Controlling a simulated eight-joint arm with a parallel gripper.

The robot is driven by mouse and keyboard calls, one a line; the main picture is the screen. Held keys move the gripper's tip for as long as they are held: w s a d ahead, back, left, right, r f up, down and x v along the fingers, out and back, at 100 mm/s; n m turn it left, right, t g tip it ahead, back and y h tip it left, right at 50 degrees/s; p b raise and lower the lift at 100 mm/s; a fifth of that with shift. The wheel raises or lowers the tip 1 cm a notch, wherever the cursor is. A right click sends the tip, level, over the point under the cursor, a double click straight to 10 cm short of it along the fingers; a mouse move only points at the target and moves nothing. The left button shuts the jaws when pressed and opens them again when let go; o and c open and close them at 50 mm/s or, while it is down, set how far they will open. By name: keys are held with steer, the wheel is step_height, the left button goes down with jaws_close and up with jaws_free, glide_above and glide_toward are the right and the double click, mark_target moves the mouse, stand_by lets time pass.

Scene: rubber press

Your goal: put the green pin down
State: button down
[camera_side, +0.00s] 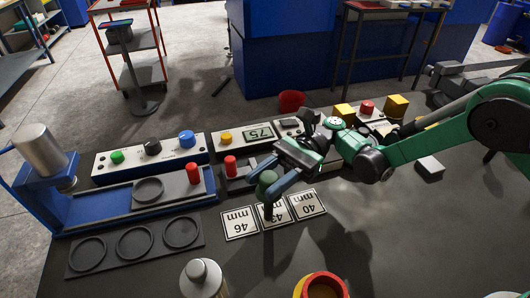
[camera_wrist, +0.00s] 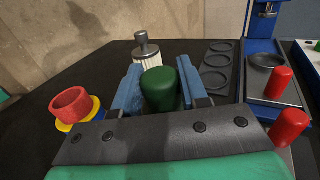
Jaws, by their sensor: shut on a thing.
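The green pin (camera_wrist: 159,90) is between the two blue fingers of my gripper (camera_wrist: 162,92) in the wrist view. My gripper is shut on it. In the side view, my gripper (camera_side: 268,198) is over the white label cards, and the green pin (camera_side: 266,181) shows as a dark green rounded top beside the fingers. The fingertips hang in front of the middle card (camera_side: 276,209) and partly hide it. I cannot tell whether the pin's lower end touches anything.
Cards marked 46 mm (camera_side: 240,223) and 40 mm (camera_side: 307,204) flank the middle one. A black tray (camera_side: 136,243) with three round recesses lies left. Beyond it stands a blue press (camera_side: 45,165). Red pins (camera_side: 193,173) stand nearby. A white-and-metal bottle (camera_side: 203,280) and a red ring (camera_side: 325,285) are in front.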

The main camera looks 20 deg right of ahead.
steer(key=shift+f, duration=0.2)
steer(key=shift+c, duration=2.3)
jaws_free()
steer(key=shift+r, duration=0.1)
